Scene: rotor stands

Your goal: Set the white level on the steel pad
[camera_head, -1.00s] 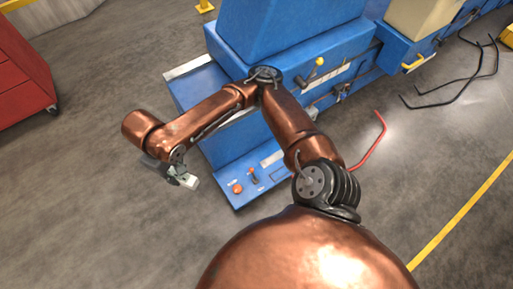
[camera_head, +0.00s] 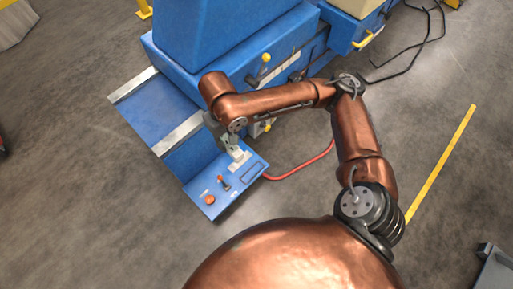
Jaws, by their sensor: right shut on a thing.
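My right gripper (camera_head: 230,145) is shut on the white level (camera_head: 238,160), a small pale block at its fingertips. Both are over the blue machine's front, beside the sloping control panel. From this angle I cannot tell whether the level touches the surface below it. Two bare steel strips cross the blue bed: a far one (camera_head: 134,84) and a nearer one (camera_head: 178,136), just left of the gripper. I cannot tell which steel surface is the pad. My left gripper is out of view.
The control panel (camera_head: 232,196) has an orange knob (camera_head: 210,200) and a small lever (camera_head: 223,183). A red hose (camera_head: 305,164) runs to the right, and black cables (camera_head: 408,62) lie behind. A grey object (camera_head: 494,268) stands at the lower right.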

